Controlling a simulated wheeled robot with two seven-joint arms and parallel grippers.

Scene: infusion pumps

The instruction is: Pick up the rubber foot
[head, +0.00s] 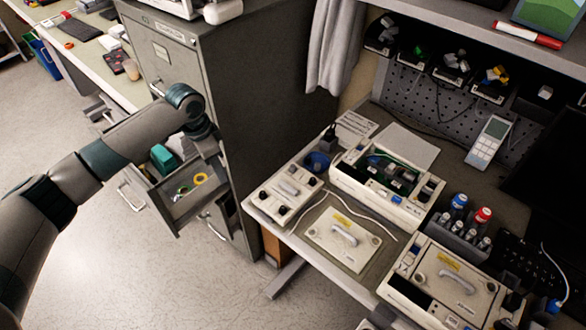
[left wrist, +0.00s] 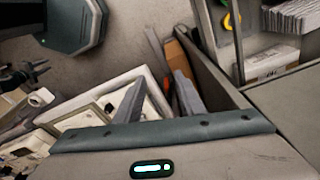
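I cannot pick out the rubber foot for certain. Small black round pieces (head: 262,195) sit near the corners of a cream panel (head: 288,192) at the bench's left end. My left gripper (head: 208,146) is above the cabinet's open drawer (head: 190,207), pointing down, its fingers hard to see in the head view. In the left wrist view its two grey fingers (left wrist: 159,80) stand apart with nothing held between them. The drawer holds a teal box (head: 163,158) and a yellow ring (head: 200,178), which also shows in the wrist view (left wrist: 236,20). My right gripper is out of view.
A grey filing cabinet (head: 235,90) stands beside the bench. An opened pump housing (head: 385,182), a cream cover with a handle (head: 342,239), another pump unit (head: 450,285) and a bottle rack (head: 462,232) crowd the bench. Floor at the left (head: 140,280) is clear.

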